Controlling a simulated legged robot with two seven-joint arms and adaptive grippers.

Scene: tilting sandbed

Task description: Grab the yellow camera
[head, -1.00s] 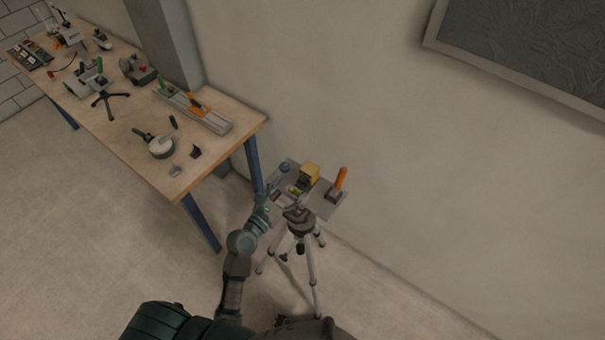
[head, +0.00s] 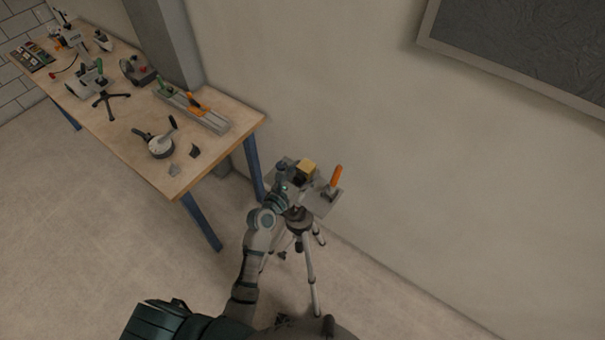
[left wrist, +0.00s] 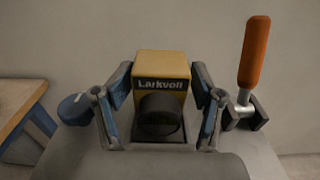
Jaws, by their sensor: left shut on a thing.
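The yellow camera (head: 306,169), with a dark lens and the word "Larkvoll" on its front, is on the grey tripod plate (head: 325,206). In the left wrist view the camera (left wrist: 162,72) faces me upright, between the two fingers of my left gripper (left wrist: 160,108). The gripper is shut on it, one finger at each side. In the head view my left gripper (head: 293,181) is at the plate, partly hidden by my own arm. Whether the camera touches the plate cannot be told. My right gripper is out of view.
An orange-handled clamp (left wrist: 254,70) stands on the plate right of the camera, and a blue knob (left wrist: 75,108) is left of it. A wooden workbench (head: 150,168) with several tools stands left. A framed dark panel (head: 530,45) is at upper right.

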